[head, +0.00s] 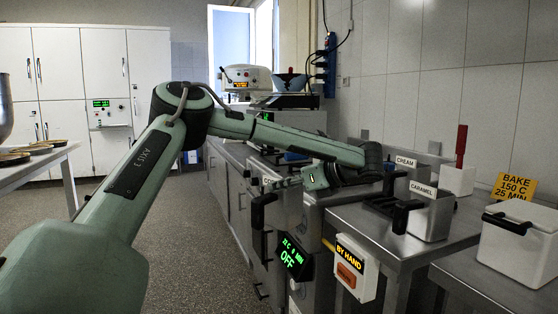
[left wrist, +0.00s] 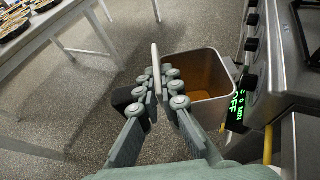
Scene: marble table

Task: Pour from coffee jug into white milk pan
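The coffee jug (head: 285,222) is a square metal container with a black handle and a partly covered label, beside the oven front in the head view. In the left wrist view the jug (left wrist: 211,71) is open-topped, holds brown liquid and is over the floor. My left gripper (head: 286,182) is at its top. In the left wrist view the gripper's fingers (left wrist: 165,88) are close together around the handle side, with a thin pale piece standing between them. I cannot make out a white milk pan; my arm covers part of the counter. My right gripper is not in view.
The oven display (head: 295,258) reads OFF. Metal containers labelled CREAM (head: 405,162) and CARAMEL (head: 432,217) stand on the right table. A white box (head: 520,245) and a BAKE sign (head: 515,187) are further right. Open floor (head: 190,255) lies left of the counter.

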